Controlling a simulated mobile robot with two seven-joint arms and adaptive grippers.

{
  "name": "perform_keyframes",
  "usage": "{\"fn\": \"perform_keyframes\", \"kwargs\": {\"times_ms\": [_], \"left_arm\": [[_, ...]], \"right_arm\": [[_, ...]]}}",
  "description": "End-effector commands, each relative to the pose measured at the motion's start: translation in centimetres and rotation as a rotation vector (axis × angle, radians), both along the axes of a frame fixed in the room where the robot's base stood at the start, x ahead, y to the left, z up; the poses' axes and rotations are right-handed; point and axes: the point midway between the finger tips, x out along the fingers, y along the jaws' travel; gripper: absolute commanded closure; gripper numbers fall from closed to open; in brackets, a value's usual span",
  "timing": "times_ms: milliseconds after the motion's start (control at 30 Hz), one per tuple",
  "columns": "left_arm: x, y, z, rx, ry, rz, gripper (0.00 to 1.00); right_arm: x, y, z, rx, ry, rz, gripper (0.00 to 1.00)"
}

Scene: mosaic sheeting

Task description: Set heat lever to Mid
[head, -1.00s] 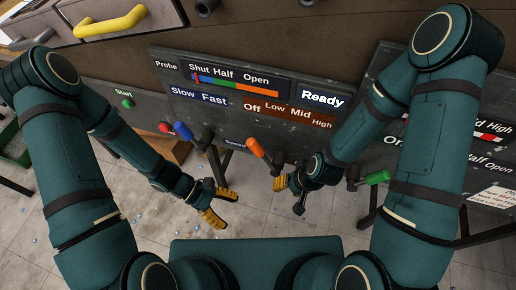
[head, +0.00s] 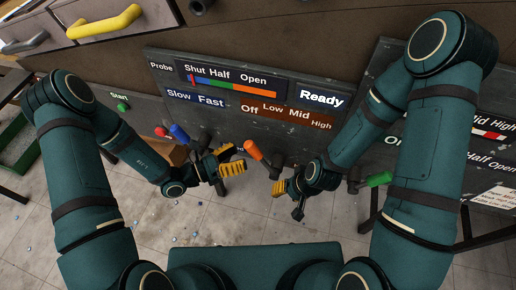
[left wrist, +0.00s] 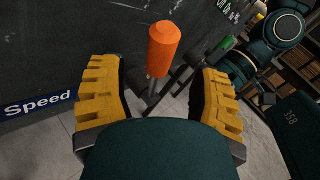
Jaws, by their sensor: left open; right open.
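The heat lever has an orange handle (head: 254,149) and sticks out of the dark panel below the brown Off, Low, Mid, High scale (head: 287,115). It leans up and to the left, its tip below the Off word. My left gripper (head: 232,160) is open just left of the orange handle. In the left wrist view the orange handle (left wrist: 164,48) stands beyond and between the two yellow-padded fingers (left wrist: 162,98), apart from both. My right gripper (head: 280,186) is open below and right of the orange handle, with nothing seen in it.
A blue-handled lever (head: 180,134) and a red knob (head: 161,131) are left of my left gripper. A green-handled lever (head: 379,179) is at right, beside my right arm. The panel reads Ready (head: 321,97). Tiled floor lies below.

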Motion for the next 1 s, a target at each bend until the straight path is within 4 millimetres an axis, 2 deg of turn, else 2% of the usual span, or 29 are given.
{"fn": "perform_keyframes", "kwargs": {"times_ms": [100,300,500,800,833,1000], "left_arm": [[0.8,-2.3,-0.1,0.000,0.000,-0.005,0.37],[2.0,-5.0,-0.1,0.000,-0.002,-0.004,0.37],[2.5,-6.2,0.0,0.000,0.000,-0.002,0.37],[2.6,-6.4,0.0,0.000,0.001,-0.001,0.37],[2.6,-6.3,0.0,0.000,0.001,-0.001,0.42],[2.6,-6.3,0.0,0.001,0.000,-0.001,1.00]], "right_arm": [[0.1,0.0,-0.4,0.000,-0.002,-0.001,0.53],[0.1,0.0,-0.8,0.000,-0.004,-0.001,0.53],[0.2,0.0,-0.9,-0.001,-0.005,-0.001,0.53],[0.2,0.0,-0.9,-0.001,-0.005,-0.001,0.53],[0.2,0.0,-0.9,-0.001,-0.005,-0.001,0.53],[0.2,0.0,-0.9,-0.001,-0.005,-0.001,0.53]]}}
